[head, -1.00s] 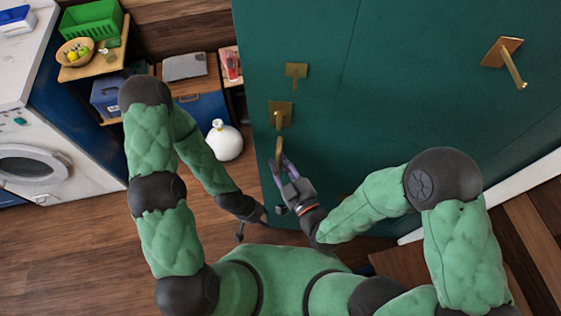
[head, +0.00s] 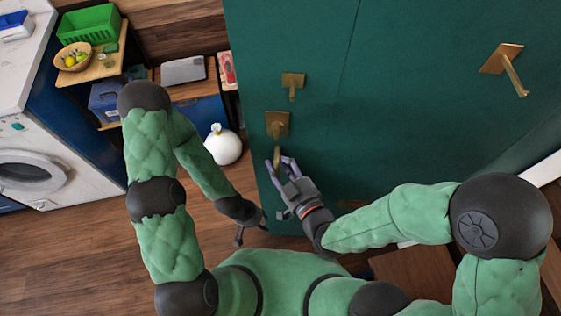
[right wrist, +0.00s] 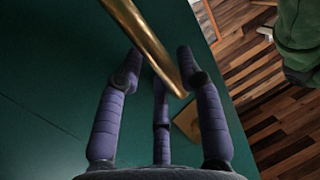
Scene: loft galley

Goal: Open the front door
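The green front door (head: 400,110) fills the upper right of the head view. Its brass handle (head: 277,130) hangs from a square plate near the door's left edge. My right gripper (head: 281,163) is at the lower end of this handle, its purple fingers on both sides of it. In the right wrist view the brass bar (right wrist: 145,40) passes between the bent fingertips of the right gripper (right wrist: 160,60); the exact contact is hard to see. My left gripper (head: 252,232) is empty, low beside the door's lower left edge, with its fingers apart.
A smaller brass fitting (head: 292,84) is above the handle, and another brass lever (head: 508,65) is at far right. A white rounded bag (head: 223,146) stands on the floor left of the door. Shelves and a washing machine (head: 40,170) are further left. Wood floor lies clear between.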

